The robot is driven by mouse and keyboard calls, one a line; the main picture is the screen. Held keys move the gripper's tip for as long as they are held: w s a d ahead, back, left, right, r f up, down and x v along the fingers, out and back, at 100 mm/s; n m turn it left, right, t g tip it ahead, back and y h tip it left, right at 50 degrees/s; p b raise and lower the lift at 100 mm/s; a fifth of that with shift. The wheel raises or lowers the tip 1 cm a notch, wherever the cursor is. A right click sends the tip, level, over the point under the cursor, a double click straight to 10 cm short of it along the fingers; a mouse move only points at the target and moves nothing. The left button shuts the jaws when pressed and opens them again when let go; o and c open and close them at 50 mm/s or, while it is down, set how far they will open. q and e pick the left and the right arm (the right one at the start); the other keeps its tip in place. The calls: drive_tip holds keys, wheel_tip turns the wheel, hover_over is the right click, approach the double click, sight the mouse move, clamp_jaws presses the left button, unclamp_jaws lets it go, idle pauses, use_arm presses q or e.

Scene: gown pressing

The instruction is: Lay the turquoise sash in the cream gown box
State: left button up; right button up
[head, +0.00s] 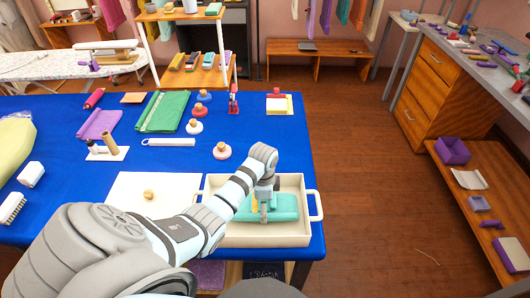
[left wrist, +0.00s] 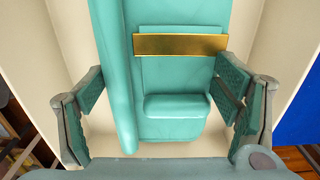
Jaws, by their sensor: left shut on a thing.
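The turquoise sash (head: 286,206), folded with a gold band across it, is inside the cream gown box (head: 306,234) at the table's front right. It also fills the middle of the left wrist view (left wrist: 172,75), with the box's pale floor and walls around it. My left gripper (head: 265,206) reaches down into the box from above. The gripper hides part of the sash in the head view. My right gripper is in neither view.
A white lid-like board with a wooden knob (head: 148,194) lies left of the box. The blue table (head: 262,130) also holds a green folded cloth (head: 163,111), a purple cloth (head: 100,124) and several knobbed discs. Open floor lies right of the table.

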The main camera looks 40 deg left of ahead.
use_arm(q)
wheel_tip(320, 180, down, 3)
drive_tip(key=shift+r+b, duration=0.2)
drive_tip(key=shift+b, duration=0.3)
drive_tip(key=shift+r+p, duration=0.3)
drive_tip(key=shift+p, duration=0.05)
drive_tip(key=shift+f, duration=0.25)
drive_tip(key=o, duration=1.3)
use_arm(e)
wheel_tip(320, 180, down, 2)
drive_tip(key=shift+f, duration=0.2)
use_arm(q)
wheel_tip(320, 180, up, 13)
drive_tip(key=shift+f+p, duration=0.15)
drive_tip(key=shift+p, duration=1)
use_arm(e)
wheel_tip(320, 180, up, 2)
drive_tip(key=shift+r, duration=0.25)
use_arm(q)
drive_tip(key=shift+f, duration=0.1)
